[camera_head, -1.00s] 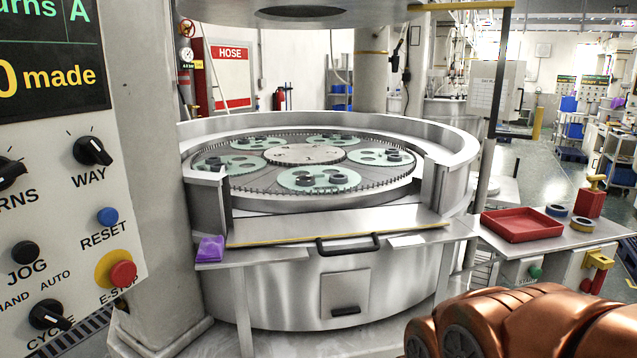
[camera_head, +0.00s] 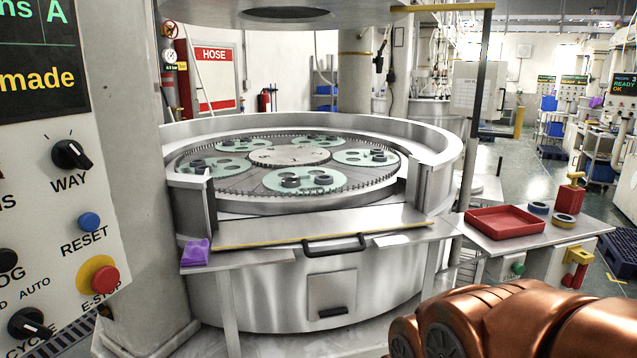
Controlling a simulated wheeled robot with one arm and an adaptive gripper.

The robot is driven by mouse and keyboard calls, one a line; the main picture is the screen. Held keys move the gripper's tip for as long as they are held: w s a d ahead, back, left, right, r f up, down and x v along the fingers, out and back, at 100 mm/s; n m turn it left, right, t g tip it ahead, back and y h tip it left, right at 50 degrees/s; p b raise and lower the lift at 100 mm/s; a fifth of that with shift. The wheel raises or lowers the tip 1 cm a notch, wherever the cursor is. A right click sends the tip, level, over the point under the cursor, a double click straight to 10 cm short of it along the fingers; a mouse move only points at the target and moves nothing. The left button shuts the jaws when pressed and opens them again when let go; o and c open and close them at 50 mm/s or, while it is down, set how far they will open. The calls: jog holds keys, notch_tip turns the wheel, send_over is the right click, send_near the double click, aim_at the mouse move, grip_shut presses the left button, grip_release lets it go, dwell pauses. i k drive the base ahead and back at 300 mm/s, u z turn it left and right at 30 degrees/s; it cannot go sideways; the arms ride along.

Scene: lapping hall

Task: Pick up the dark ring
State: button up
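Several small dark rings sit on the pale green discs of the round lapping machine; one pair is on the front disc (camera_head: 303,181), with a dark ring (camera_head: 323,180) at its right. More dark rings show on the right disc (camera_head: 366,158), the left disc (camera_head: 218,167) and the back disc (camera_head: 317,141). Two more rings lie on the side table: a dark ring with a blue edge (camera_head: 538,208) and a dark ring with a yellow edge (camera_head: 563,220). I cannot tell which ring the task means. My copper-coloured arm fills the lower right; my gripper is not in view.
The machine's raised steel rim (camera_head: 437,150) surrounds the discs, with a gap and shelf (camera_head: 340,225) at the front. A purple cloth (camera_head: 195,252) lies at the shelf's left. A control panel (camera_head: 50,200) stands left.

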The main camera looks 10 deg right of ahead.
aim_at(291, 183)
jog(key=z, duration=1.2)
jog(key=i, duration=1.15)
jog(key=u, duration=2.55)
